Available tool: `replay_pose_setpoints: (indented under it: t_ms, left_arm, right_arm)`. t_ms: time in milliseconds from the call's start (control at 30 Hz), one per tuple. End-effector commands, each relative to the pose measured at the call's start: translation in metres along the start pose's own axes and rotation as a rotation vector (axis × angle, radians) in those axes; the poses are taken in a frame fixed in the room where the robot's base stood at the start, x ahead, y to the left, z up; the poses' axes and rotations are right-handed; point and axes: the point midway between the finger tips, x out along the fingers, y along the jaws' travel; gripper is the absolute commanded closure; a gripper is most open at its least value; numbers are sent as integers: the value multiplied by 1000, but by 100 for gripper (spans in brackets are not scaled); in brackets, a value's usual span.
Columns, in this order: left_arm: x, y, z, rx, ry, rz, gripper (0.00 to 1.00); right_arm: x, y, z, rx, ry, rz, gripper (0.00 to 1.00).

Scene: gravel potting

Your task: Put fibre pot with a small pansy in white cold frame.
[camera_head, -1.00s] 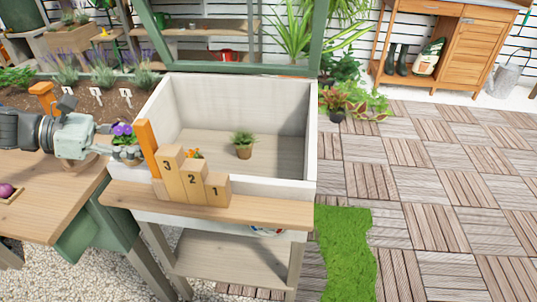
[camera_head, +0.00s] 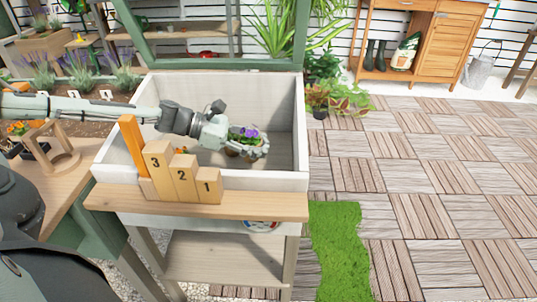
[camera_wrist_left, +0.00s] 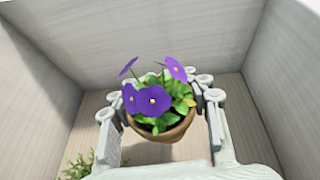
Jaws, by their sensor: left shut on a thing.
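The fibre pot with a small pansy (camera_wrist_left: 160,112) is brown, with purple flowers and green leaves. My left gripper (camera_head: 250,147) is shut on it, one finger on each side of the pot in the left wrist view. The pansy also shows in the head view (camera_head: 249,132), inside the walls of the white cold frame (camera_head: 245,180), toward its right side. Whether the pot touches the frame's floor is hard to tell. A small green plant (camera_wrist_left: 82,165) stands low on the left in the wrist view. My right gripper is not in view.
Wooden steps numbered 3, 2, 1 (camera_head: 183,180) and an orange upright piece (camera_head: 133,145) stand at the cold frame's front left. A wooden stand (camera_head: 50,152) is on the left table. The frame's back floor looks clear.

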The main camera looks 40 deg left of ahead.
Motion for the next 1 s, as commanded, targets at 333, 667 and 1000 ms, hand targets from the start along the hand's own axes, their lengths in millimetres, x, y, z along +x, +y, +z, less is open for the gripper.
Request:
replay_pose_setpoints:
  t_ms: [333, 667, 1000]
  left_arm:
    - [27, 9, -21, -2, 1, 0, 93]
    - [34, 10, -41, 1, 0, 2, 93]
    - [35, 9, -44, 0, 0, 2, 93]
  right_arm:
    - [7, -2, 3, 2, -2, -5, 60]
    - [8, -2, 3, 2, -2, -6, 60]
    - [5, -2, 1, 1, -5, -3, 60]
